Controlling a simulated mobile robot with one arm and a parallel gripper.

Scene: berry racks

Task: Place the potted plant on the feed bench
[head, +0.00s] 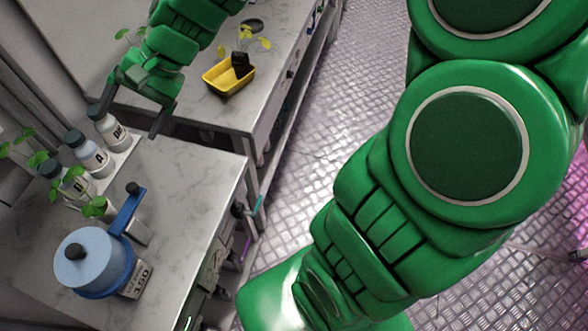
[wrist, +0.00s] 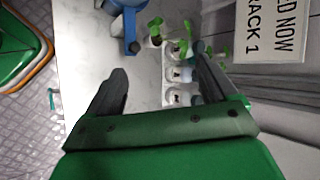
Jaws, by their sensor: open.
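A potted plant with yellow leaves and a black pot (head: 240,62) stands in a yellow tray (head: 229,85) on the far bench (head: 190,108) in the head view. The near bench (head: 190,180) carries bottles and a blue vessel; I take it for the feed bench. My gripper (head: 127,122) is open and empty, above the bottle end of the near bench and left of the yellow tray. In the wrist view my gripper (wrist: 161,62) shows both dark fingers apart, with bottles and green leaves beyond them. The yellow-leaved plant does not show there.
White bottles (head: 94,158) stand in a row at the near bench's left side, with green seedlings (head: 28,150) around them. A blue lidded vessel (head: 95,262) stands in front. A sign reading "RACK 1" (wrist: 268,35) shows in the wrist view. The near bench's right part is clear.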

